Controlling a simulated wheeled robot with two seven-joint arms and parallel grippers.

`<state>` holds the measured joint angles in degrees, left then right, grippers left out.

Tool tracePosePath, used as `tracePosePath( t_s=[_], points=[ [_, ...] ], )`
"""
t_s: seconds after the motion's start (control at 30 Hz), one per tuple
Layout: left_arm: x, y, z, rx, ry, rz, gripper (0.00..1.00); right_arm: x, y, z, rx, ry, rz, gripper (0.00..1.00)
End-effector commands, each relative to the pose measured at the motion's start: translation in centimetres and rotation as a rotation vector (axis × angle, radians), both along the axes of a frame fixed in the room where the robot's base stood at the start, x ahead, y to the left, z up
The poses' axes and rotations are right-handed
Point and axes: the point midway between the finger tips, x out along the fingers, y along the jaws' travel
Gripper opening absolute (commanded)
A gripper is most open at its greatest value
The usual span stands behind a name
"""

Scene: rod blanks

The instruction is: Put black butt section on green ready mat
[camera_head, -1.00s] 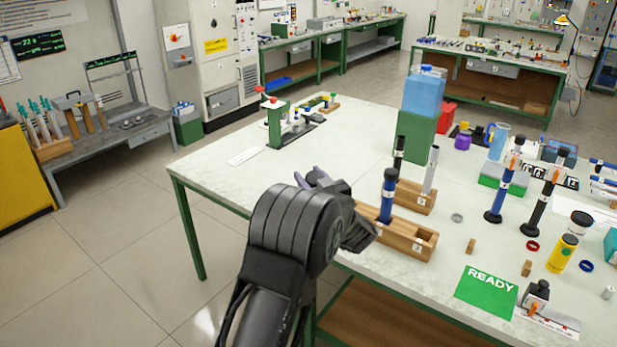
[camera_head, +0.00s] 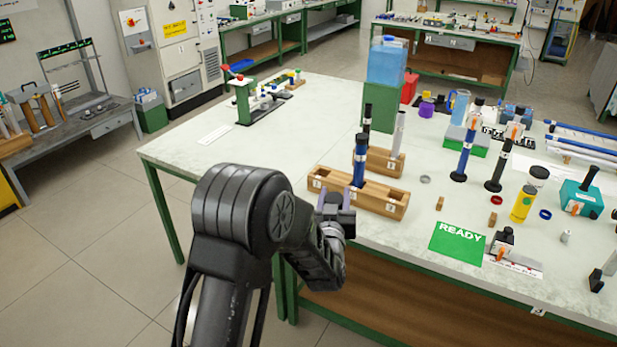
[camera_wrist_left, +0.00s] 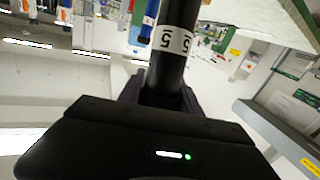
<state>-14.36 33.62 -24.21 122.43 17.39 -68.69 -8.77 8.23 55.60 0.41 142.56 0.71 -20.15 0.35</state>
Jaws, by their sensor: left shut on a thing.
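My left gripper (camera_head: 337,203) is at the table's near edge, just in front of the wooden rack. In the left wrist view it is shut on a black rod section (camera_wrist_left: 174,65) with a white band marked 5. In the head view the held section is mostly hidden by my gripper and arm. The green READY mat (camera_head: 452,248) lies bare on the table's near edge, to the right of the gripper and apart from it. My right gripper is not in view.
A front wooden rack (camera_head: 390,205) holds a blue rod (camera_head: 360,163); a rear rack holds a black rod (camera_head: 367,112) and a grey one (camera_head: 398,135). A black clamp device (camera_head: 503,240) stands right of the mat. Small wooden blocks (camera_head: 440,203) lie behind the mat.

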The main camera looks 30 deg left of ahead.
Motion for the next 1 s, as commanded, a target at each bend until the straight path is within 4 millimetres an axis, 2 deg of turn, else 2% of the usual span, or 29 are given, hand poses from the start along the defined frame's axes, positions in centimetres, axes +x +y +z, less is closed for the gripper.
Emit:
tracePosePath(
  t_s=[0.03, 0.1, 0.2, 0.3, 0.4, 0.53, 0.77, 1.0],
  points=[
    [-0.5, -2.0, -1.3, -0.001, 0.004, -0.060, 0.00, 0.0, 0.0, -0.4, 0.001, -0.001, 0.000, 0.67],
    [-1.2, -4.7, -2.5, -0.001, 0.004, -0.145, 0.00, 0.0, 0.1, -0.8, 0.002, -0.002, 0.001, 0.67],
    [-2.4, -7.8, -3.9, 0.000, 0.003, -0.244, 0.00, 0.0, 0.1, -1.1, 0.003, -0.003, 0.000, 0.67],
    [-3.4, -10.2, -4.8, -0.002, 0.001, -0.317, 0.00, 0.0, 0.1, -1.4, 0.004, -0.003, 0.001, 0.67],
    [-4.1, -11.7, -5.4, -0.001, 0.000, -0.362, 0.00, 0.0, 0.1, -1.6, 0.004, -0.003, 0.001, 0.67],
    [-4.6, -12.5, -5.6, 0.000, -0.003, -0.390, 0.00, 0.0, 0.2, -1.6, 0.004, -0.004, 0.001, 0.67],
    [-4.6, -12.6, -5.6, 0.001, -0.003, -0.391, 0.00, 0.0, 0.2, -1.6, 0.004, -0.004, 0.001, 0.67],
    [-4.6, -12.5, -5.6, 0.001, -0.003, -0.391, 0.00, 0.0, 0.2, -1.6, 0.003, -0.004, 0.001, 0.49]
  ],
)
